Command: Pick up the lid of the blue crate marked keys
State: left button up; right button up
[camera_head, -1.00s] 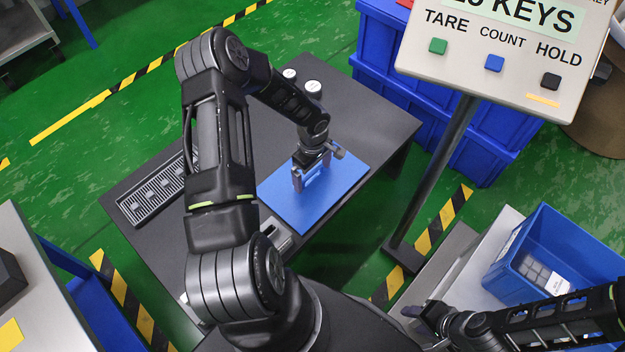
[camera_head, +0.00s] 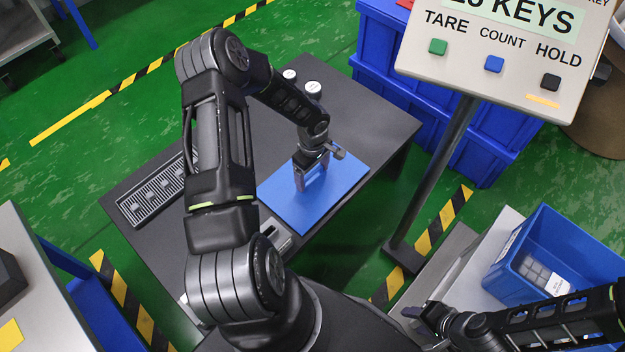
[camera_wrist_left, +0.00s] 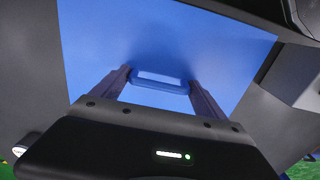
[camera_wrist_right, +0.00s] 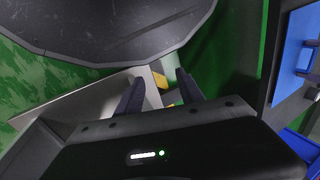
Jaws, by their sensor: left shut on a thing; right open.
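The blue lid (camera_head: 335,190) is a flat rectangular panel on the dark table, with a raised bar handle (camera_wrist_left: 160,84) at its middle. My left gripper (camera_head: 311,182) points down at the lid. In the left wrist view its fingers (camera_wrist_left: 162,88) are shut on the handle, one at each end. The lid looks flat on the table. The blue crate (camera_head: 510,287) at the right stands open, with grey contents and a white label inside; I cannot read the label. My right gripper (camera_head: 422,316) is open and empty, left of the crate.
The dark table (camera_head: 365,110) also bears a slotted grey tray (camera_head: 150,197) and two white-topped round pieces (camera_head: 312,88). A display on a post (camera_head: 435,175) stands right of the table. Stacked blue crates (camera_head: 375,50) stand behind it.

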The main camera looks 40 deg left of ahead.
aim_at(313, 172)
pick_arm(q)
jog(key=c, duration=0.7)
jog(key=shift+c, duration=0.2)
notch_tip(313, 172, up, 10)
jog(key=shift+f+p, duration=0.15)
jog(key=shift+p, duration=0.75)
jog(key=shift+r, duration=0.2)
jog(key=shift+w+r, duration=0.1)
